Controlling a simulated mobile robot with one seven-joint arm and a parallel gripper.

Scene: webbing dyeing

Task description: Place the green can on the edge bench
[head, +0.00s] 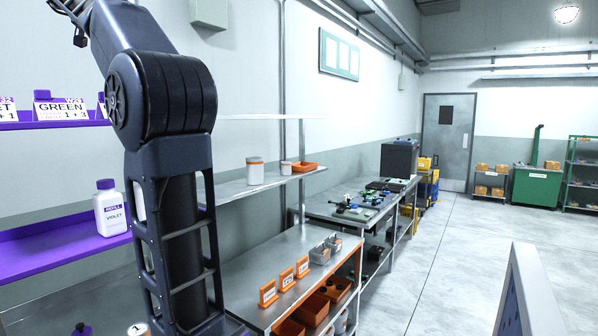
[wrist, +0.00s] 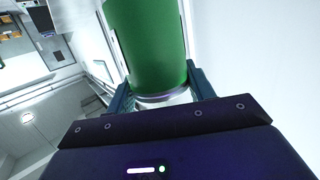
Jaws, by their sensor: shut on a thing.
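The green can (wrist: 146,45) fills the upper middle of the wrist view, with a pale metallic rim at its near end. My gripper (wrist: 160,88) is shut on it, one teal finger on each side. The can's far end is cut off by the frame. Neither the can nor the gripper's fingers can be made out in the head view. A grey bench (head: 236,283) with orange card holders stands beside my arm, and a farther bench (head: 318,205) holds tools. I cannot tell which is the edge bench.
A purple shelf (head: 60,255) with a white violet bottle (head: 110,208) is at left. Orange card holders (head: 286,279) and grey containers (head: 325,249) occupy part of the near bench. Orange bins (head: 312,308) sit below. The floor (head: 440,270) at right is open.

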